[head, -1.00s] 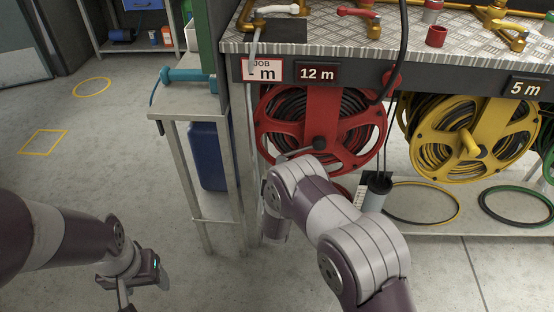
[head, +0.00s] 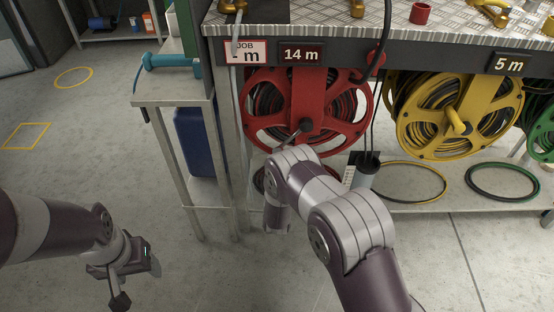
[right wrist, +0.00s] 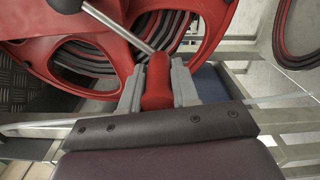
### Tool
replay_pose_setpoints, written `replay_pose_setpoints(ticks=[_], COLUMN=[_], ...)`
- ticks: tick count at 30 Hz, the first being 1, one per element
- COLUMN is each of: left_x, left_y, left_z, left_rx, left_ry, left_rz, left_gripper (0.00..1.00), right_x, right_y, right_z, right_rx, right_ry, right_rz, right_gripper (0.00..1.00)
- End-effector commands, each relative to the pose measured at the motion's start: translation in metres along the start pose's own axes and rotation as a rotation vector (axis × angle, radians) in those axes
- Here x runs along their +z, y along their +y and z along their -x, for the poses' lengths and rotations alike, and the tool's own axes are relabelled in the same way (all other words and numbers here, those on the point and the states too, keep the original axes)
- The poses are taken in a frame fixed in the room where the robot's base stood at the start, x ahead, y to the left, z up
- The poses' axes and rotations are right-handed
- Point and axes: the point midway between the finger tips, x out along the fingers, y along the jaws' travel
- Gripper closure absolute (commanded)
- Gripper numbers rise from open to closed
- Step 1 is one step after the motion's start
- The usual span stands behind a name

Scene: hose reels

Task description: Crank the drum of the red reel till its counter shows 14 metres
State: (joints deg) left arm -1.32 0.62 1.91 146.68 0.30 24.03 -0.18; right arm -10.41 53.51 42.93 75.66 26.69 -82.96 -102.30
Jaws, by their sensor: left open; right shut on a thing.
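The red reel (head: 345,105) hangs under the bench edge, wound with dark hose. The counter (head: 301,55) above it reads 14 m. A job card (head: 246,52) beside the counter has its number partly hidden by a grey pipe. In the right wrist view, my right gripper (right wrist: 158,85) is shut on the red crank grip (right wrist: 157,80), at the end of a metal crank arm (right wrist: 118,25) on the red reel (right wrist: 210,30). In the head view my own arm hides that gripper. My left gripper (head: 135,280) is open and empty, low at the left, away from the reel.
A yellow reel (head: 460,115) with a 5 m counter (head: 512,64) hangs to the right, a green one (head: 545,135) beyond. Loose hose rings (head: 410,182) lie on the lower shelf. A side stand (head: 175,100) with a blue container (head: 200,140) is left of the red reel.

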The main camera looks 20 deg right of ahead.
Motion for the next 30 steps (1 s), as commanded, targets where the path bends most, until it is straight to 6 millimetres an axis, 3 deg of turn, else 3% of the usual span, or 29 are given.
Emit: replay_pose_setpoints(ticks=[6, 7, 9, 20, 30], left_x=[0.0, 0.0, 0.0, -0.001, -0.004], left_y=[0.0, 0.0, 0.0, 0.0, 0.0], left_z=[0.0, 0.0, 0.0, 0.005, 0.037], left_rx=[0.0, 0.0, 0.0, 0.0, 0.0], left_ry=[0.0, 0.0, 0.0, 0.0, 0.0], left_rz=[0.0, 0.0, 0.0, 0.0, 0.0], left_gripper=[0.35, 0.35, 0.35, 0.35, 0.35], right_x=[-0.001, -0.001, -0.001, -0.001, -0.001], right_y=[-0.002, -0.002, -0.002, 0.002, 0.003], right_z=[0.001, 0.001, 0.001, 0.008, 0.095], right_rx=[-0.004, -0.004, -0.003, -0.003, -0.005], right_ry=[0.003, 0.003, 0.002, 0.003, 0.006], right_rz=[0.0, 0.0, 0.0, 0.001, 0.002], right_gripper=[1.0, 0.64, 0.45, 0.45, 0.45])
